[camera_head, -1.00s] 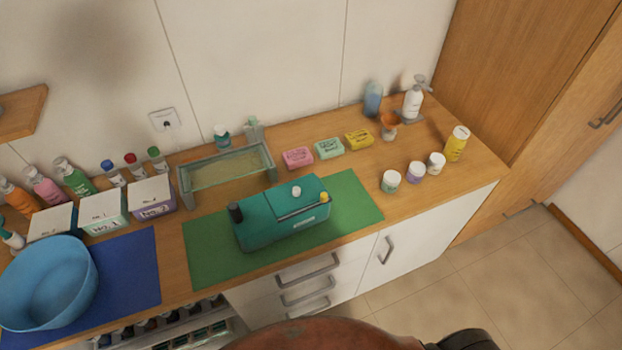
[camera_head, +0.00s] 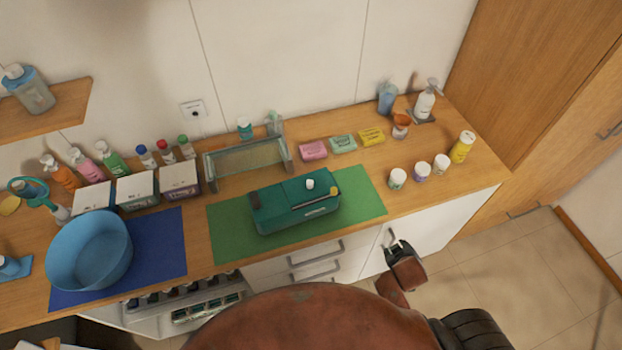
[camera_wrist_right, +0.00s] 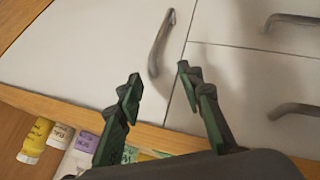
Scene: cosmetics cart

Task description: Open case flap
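A teal case (camera_head: 292,207) lies shut on the green mat (camera_head: 225,257) on the counter. It has a white round knob on top and a yellow detail near its right end. My right gripper (camera_head: 391,253) is in front of the counter, below and to the right of the case, beside the cabinet door. In the right wrist view, my right gripper (camera_wrist_right: 158,76) has its fingers spread with nothing between them. The case does not show in that view. My left gripper is in neither view.
A blue basin (camera_head: 90,250) stands on a blue mat (camera_head: 165,255) to the left. Small jars (camera_head: 397,178) and a yellow bottle (camera_head: 462,147) stand right of the green mat. A glass stand (camera_head: 245,158) is behind. A door handle (camera_wrist_right: 160,45) is close to my right fingers.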

